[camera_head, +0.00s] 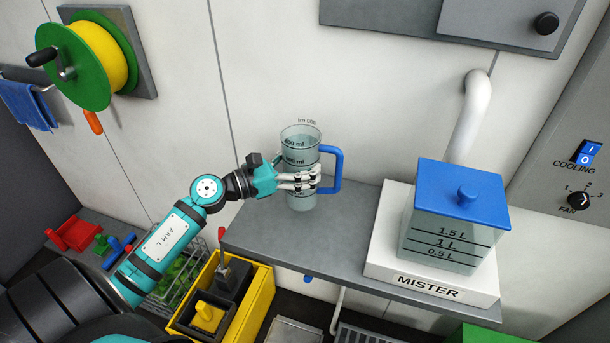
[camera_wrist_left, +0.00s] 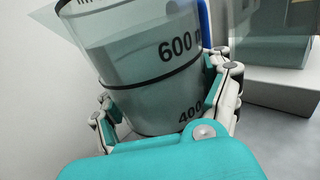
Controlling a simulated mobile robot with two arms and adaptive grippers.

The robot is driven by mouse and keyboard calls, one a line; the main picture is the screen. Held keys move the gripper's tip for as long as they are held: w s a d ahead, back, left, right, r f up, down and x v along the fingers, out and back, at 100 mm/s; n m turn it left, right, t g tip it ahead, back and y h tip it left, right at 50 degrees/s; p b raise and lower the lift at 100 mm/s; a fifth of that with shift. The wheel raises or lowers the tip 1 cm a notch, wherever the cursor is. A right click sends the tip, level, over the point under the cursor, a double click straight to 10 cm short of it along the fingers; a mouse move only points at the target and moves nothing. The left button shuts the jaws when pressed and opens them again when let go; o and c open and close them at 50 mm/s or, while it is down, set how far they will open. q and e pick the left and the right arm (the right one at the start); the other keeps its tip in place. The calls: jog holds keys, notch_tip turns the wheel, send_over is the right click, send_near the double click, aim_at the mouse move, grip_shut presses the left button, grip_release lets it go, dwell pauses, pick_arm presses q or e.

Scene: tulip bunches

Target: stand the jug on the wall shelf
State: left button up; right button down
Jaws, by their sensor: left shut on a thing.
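The jug (camera_head: 300,150) is a clear grey-green measuring jug with black ml marks and a blue handle on its right side. It is upright over the left part of the grey wall shelf (camera_head: 300,240), close to the wall. I cannot tell whether its base touches the shelf. My left gripper (camera_head: 302,180) comes from the left and is shut around the jug's lower half. In the left wrist view the jug (camera_wrist_left: 135,75) sits between the two fingers (camera_wrist_left: 165,95), with the shelf (camera_wrist_left: 285,130) at the right. My right gripper is not in view.
A mister (camera_head: 430,280) with a blue-lidded tank (camera_head: 455,235) takes up the shelf's right part. A grey cabinet (camera_head: 390,15) hangs above. A yellow crate (camera_head: 255,300) stands below left. A hose reel (camera_head: 85,60) is on the wall at left. The shelf's front middle is clear.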

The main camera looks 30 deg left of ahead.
pick_arm(q)
jog(key=shift+f, duration=1.65)
jog(key=shift+f, duration=0.2)
jog(key=o, duration=1.8)
